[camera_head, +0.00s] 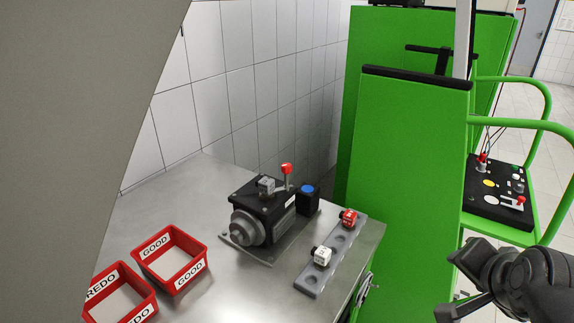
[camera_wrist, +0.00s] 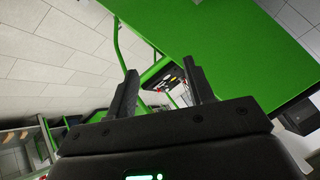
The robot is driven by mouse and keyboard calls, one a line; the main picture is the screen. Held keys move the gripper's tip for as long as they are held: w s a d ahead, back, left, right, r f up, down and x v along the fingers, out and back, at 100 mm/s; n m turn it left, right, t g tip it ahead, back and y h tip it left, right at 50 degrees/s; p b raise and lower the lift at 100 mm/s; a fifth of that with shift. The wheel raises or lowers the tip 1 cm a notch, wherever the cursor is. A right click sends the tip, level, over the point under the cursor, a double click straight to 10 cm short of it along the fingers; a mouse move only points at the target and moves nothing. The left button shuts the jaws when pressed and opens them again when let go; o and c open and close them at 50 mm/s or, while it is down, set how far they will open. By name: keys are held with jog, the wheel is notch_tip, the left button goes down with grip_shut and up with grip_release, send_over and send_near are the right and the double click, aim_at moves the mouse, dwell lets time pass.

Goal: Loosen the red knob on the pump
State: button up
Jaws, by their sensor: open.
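The pump (camera_head: 262,212) stands on a metal table in the head view, with a black body and a round grey flange at its left front. A red knob (camera_head: 286,169) tops a short upright lever on it. A blue cap sits on the black block at its right. My gripper (camera_head: 449,281) is at the lower right of the head view, well to the right of the pump and apart from it. In the wrist view my gripper (camera_wrist: 160,69) has its two fingers spread with nothing between them. The pump and knob are not visible in the wrist view.
A grey rack (camera_head: 312,280) holds a red-topped and a white cube-like part right of the pump. Red GOOD (camera_head: 201,235) and REDO (camera_head: 149,290) bins stand at left. A green cabinet (camera_head: 405,150) and control panel (camera_head: 497,188) are at right. A tiled wall is behind.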

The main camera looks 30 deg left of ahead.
jog(key=w+a+r+m+t+y, duration=0.1)
jog(key=w+a+m+y, duration=0.2)
jog(key=a, duration=0.6)
jog(key=w+a+r+m+t+y, duration=0.1)
jog(key=w+a+m+t, duration=0.15)
jog(key=a+m, duration=0.45)
jog(key=w+a+r+m+t+y, duration=0.15)
jog(key=w+a, duration=0.25)
jog(key=a, duration=0.7)
jog(key=s+a+f+m+t, duration=0.2)
jog(key=a+f+m, duration=0.1)
jog(key=a+m, duration=0.45)
jog(key=s+a+f+m+t, duration=0.1)
jog(key=s+a+f+m, duration=0.2)
jog(key=a+m, duration=0.5)
jog(key=shift+m+h, duration=0.4)
jog(key=shift+h, duration=0.15)
jog(key=x, duration=1.1)
jog(key=shift+w+d+r, duration=0.1)
jog(key=shift+d+r, duration=0.25)
jog(key=shift+d, duration=0.05)
jog(key=c, duration=1)
